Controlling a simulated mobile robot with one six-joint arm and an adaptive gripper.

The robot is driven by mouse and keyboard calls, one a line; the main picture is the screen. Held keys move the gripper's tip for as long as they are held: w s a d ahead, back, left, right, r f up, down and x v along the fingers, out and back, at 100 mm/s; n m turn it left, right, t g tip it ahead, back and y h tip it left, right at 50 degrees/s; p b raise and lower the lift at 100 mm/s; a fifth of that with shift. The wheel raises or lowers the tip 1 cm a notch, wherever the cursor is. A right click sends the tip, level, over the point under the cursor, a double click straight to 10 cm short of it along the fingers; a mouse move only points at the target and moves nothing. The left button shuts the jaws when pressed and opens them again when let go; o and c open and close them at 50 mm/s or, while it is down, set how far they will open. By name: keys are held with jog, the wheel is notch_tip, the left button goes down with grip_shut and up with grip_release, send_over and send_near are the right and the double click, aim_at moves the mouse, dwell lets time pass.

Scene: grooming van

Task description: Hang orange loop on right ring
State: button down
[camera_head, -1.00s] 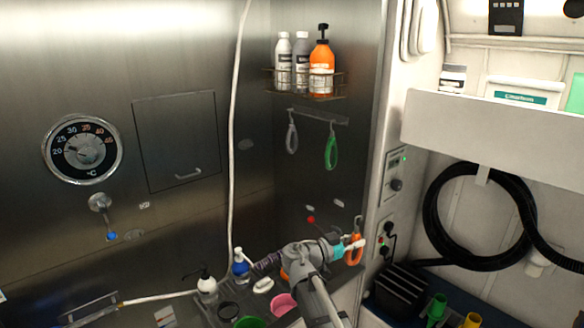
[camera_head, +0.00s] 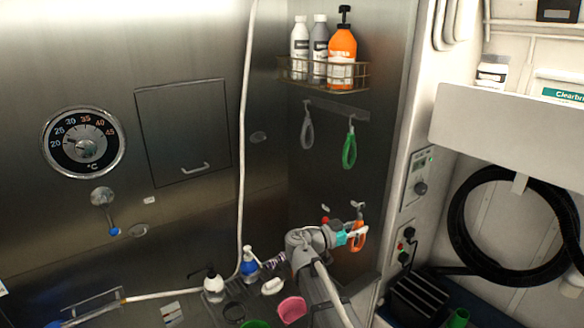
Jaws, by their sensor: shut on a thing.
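My gripper (camera_head: 354,232) is shut on the orange loop (camera_head: 359,240) and holds it upright at the end of the arm, close to the right part of the steel wall. A small grey metal piece (camera_head: 358,211) shows just above the loop. A small pale fitting (camera_head: 325,208) sits on the wall to its left. The spot where a second pale fitting showed earlier is now behind the grey piece. I cannot tell which fitting is the right ring, nor whether the loop touches it.
A grey loop (camera_head: 307,132) and a green loop (camera_head: 349,148) hang from a rail (camera_head: 338,110) below a wire bottle rack (camera_head: 325,85). A wall edge with switches (camera_head: 420,188) is close on the right.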

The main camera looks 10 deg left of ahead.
jog(key=shift+w+d, duration=0.15)
jog(key=shift+d, duration=0.15)
jog(key=shift+w, duration=0.1)
